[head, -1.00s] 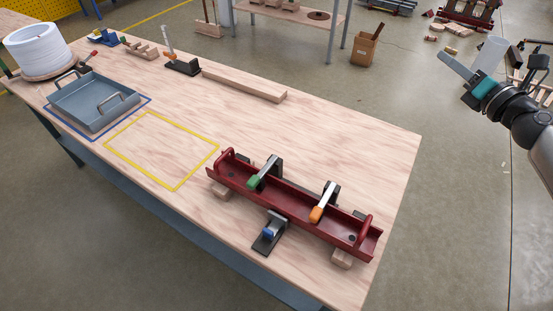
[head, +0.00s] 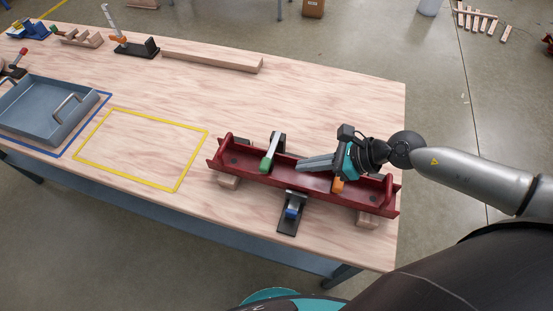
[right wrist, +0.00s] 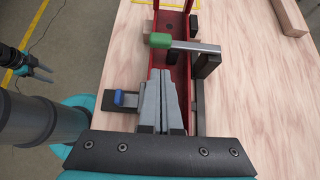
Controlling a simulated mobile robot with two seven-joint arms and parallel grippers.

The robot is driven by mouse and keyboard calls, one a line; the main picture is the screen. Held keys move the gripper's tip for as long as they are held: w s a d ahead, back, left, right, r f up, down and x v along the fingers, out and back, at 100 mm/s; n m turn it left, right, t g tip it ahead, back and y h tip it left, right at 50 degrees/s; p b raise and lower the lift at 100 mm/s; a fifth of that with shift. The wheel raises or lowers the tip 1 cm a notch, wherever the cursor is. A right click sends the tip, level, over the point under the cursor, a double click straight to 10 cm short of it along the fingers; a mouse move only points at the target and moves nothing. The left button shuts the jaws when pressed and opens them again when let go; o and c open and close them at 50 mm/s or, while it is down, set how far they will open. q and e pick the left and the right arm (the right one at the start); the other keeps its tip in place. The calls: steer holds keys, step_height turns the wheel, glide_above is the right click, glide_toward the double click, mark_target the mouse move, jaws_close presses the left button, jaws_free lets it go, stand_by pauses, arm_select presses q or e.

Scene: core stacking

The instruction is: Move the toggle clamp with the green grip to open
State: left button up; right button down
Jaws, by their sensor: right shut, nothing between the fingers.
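The toggle clamp with the green grip (head: 266,165) is on the far side of the red channel fixture (head: 235,164). Its pale lever lies across the channel, with the green end toward the near side. In the right wrist view the green grip (right wrist: 161,40) shows ahead of the fingers, and the lever runs right to a black post. My right gripper (head: 299,163) is above the channel, right of the green grip and apart from it; its fingers are together and empty (right wrist: 161,80). My left gripper (right wrist: 34,66) shows only in the right wrist view, off the table; its jaws are unclear.
An orange-gripped clamp (head: 338,185) is partly hidden under my right gripper. A blue-gripped clamp (head: 292,211) stands at the channel's near side. The yellow-outlined area (head: 140,148) to the left is clear. A wooden beam (head: 212,61) lies at the back.

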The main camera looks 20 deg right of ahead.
mark_target(271, 155)
steer(key=x, duration=0.3)
steer(key=shift+f, duration=0.1)
steer(key=x, duration=0.4)
steer(key=shift+w+a+f+b, duration=0.2)
steer(key=shift+a+f+b, duration=0.05)
steer(key=shift+b, duration=0.05)
arm_select(q)
steer(key=shift+s+d+f, duration=0.4)
steer(key=shift+s+d, duration=0.05)
steer(key=shift+d, duration=0.25)
arm_select(e)
steer(key=shift+w+a+f, duration=0.3)
steer(key=shift+a+f, duration=0.1)
steer(key=shift+a, duration=0.05)
